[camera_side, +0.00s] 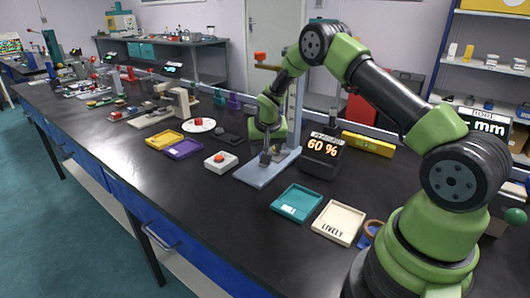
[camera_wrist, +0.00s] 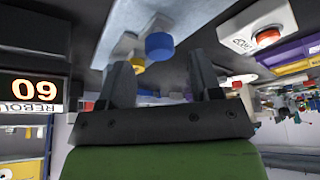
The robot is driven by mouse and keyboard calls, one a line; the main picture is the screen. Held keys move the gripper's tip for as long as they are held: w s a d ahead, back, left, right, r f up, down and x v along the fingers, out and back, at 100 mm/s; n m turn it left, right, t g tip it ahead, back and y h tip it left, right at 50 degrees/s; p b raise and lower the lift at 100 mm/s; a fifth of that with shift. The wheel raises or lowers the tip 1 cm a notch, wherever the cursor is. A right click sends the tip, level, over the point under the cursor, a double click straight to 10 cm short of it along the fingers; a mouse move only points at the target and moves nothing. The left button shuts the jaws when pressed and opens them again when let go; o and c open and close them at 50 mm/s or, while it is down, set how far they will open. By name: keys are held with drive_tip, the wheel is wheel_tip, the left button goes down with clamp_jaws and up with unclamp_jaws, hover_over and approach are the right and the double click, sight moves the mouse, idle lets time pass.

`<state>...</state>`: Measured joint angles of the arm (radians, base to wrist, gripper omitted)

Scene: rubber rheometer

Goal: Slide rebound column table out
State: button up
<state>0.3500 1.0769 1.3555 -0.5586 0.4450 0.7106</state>
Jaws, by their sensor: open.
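The rebound column stands on a pale blue-grey base (camera_side: 254,177) in the middle of the bench, with a tall upright (camera_side: 298,95). My gripper (camera_side: 265,158) is low over this base, in front of the upright, pointing down. In the wrist view my gripper (camera_wrist: 162,75) is open, with a finger on each side. A blue knob (camera_wrist: 159,46) on a pale block (camera_wrist: 127,44) shows near the gap between the fingertips. I cannot tell whether either finger touches the knob. The table itself is largely hidden in the side view by my gripper.
A display (camera_side: 323,147) reading 60 % stands right of the base. A white box with a red button (camera_side: 220,161) is to the left. A teal tray (camera_side: 297,203) and a cream tray (camera_side: 339,222) lie in front right. Bare bench lies in front of the base.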

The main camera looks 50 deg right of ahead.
drive_tip(key=shift+x, duration=1.4)
clamp_jaws()
drive_tip(key=a, duration=1.1)
drive_tip(key=shift+a, duration=0.35)
unclamp_jaws()
drive_tip(key=shift+d, duration=0.1)
drive_tip(key=v, duration=1)
drive_tip(key=shift+r, duration=0.1)
